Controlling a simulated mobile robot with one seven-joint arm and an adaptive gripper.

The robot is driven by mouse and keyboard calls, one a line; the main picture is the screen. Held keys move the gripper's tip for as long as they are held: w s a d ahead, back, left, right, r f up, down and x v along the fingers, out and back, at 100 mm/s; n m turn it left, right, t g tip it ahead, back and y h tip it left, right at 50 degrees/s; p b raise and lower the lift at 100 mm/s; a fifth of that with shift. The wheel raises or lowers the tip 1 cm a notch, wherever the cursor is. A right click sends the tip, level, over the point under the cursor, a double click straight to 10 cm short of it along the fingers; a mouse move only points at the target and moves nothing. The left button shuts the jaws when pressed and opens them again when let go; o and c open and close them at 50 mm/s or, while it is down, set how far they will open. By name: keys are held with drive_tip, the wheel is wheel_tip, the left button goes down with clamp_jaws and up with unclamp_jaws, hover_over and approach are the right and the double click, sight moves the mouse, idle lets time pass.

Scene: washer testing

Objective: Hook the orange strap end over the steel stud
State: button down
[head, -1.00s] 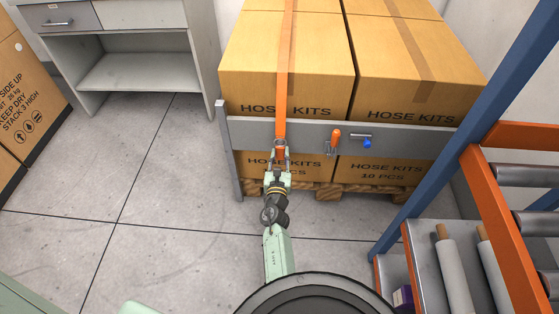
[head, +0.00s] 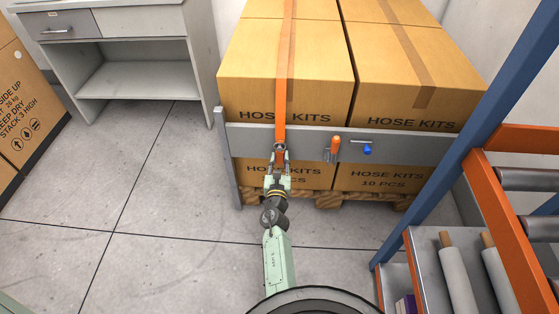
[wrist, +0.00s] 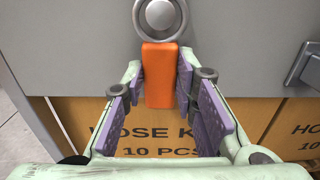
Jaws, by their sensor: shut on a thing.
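The orange strap (head: 284,75) runs down over the front of the boxes to the grey rail, where my gripper (head: 277,160) is. In the wrist view my gripper (wrist: 160,95) has its purple pads on either side of the orange strap end (wrist: 159,75), shut on it. A grey metal ring (wrist: 140,14) sits at the top of this end. The round steel stud (wrist: 160,14) shows inside the ring, against the grey rail. I cannot tell whether the ring is around the stud or only in front of it.
The grey rail (head: 300,136) crosses the stacked hose kit boxes (head: 285,90). An orange handle (head: 335,145) and a blue knob (head: 367,150) are on it to the right. A blue and orange roller rack (head: 455,150) stands at right. The floor at left is clear.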

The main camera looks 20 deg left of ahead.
drive_tip(key=c, duration=1.2)
unclamp_jaws()
drive_tip(key=shift+r, duration=0.15)
